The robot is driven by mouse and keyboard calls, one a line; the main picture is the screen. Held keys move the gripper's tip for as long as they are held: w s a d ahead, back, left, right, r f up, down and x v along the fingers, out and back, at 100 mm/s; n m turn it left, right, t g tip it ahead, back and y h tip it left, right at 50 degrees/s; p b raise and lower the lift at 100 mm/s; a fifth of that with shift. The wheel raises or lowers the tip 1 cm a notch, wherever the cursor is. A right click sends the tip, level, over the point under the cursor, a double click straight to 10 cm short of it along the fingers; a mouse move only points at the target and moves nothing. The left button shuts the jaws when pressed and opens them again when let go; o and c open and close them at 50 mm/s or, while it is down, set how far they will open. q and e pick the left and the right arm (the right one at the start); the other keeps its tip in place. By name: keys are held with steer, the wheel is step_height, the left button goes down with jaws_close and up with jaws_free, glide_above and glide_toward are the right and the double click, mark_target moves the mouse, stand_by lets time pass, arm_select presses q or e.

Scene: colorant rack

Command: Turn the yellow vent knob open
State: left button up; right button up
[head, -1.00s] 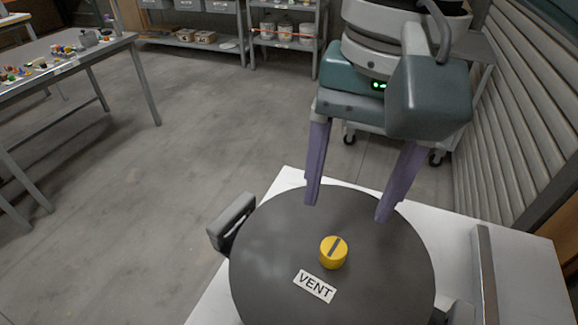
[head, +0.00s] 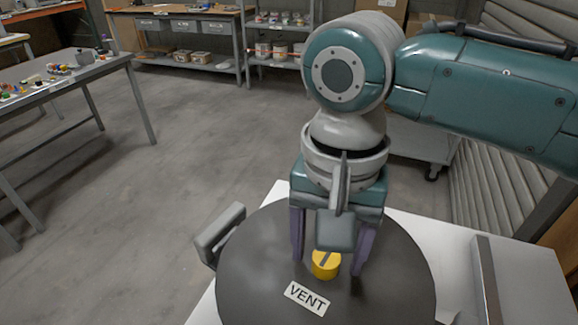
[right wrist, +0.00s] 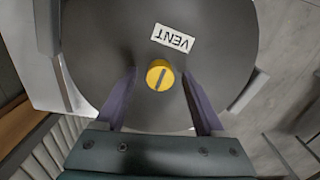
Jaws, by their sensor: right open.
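The yellow vent knob (head: 325,265) sits on the dark round lid (head: 250,285), behind the white VENT label (head: 306,298). A dark slot runs across the top of the knob. My right gripper (head: 328,268) is open over the lid, with one purple finger on each side of the knob. My left gripper is not in view.
The lid stands on a white table (head: 455,250) with a grey handle block (head: 217,232) at its left edge. A metal bar (head: 487,280) lies on the right. A table with small colored parts (head: 60,85) is at far left. The floor between is clear.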

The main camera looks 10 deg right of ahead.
jaws_close()
stand_by(0.5)
